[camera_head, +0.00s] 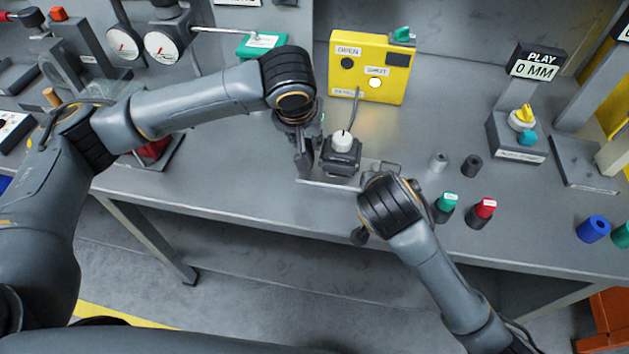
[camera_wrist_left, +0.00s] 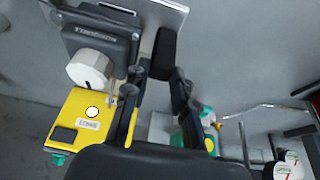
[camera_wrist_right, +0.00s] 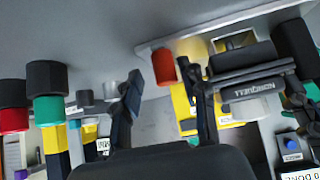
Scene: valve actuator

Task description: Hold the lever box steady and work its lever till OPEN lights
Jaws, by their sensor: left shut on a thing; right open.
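The lever box (camera_head: 341,158) is a dark box with a white round knob (camera_head: 342,138) on a pale base plate (camera_head: 325,182). My left gripper (camera_head: 304,158) is at the box's left side; in the left wrist view its fingers close around a black upright piece (camera_wrist_left: 166,50) beside the box. My right gripper (camera_wrist_right: 164,92) is open at the plate's right end. In the right wrist view a red cylinder (camera_wrist_right: 162,65) shows between its fingertips; I cannot tell whether it is the lever's end. The yellow panel (camera_head: 392,80) has a dark OPEN lamp (camera_head: 347,62) and a lit SHUT lamp (camera_head: 375,83).
Green (camera_head: 446,204) and red (camera_head: 483,209) capped cylinders and two small grey ones stand right of my right gripper. A switch box (camera_head: 517,140) is further right. Gauges (camera_head: 165,44) stand back left. The table's front edge is close to my right wrist.

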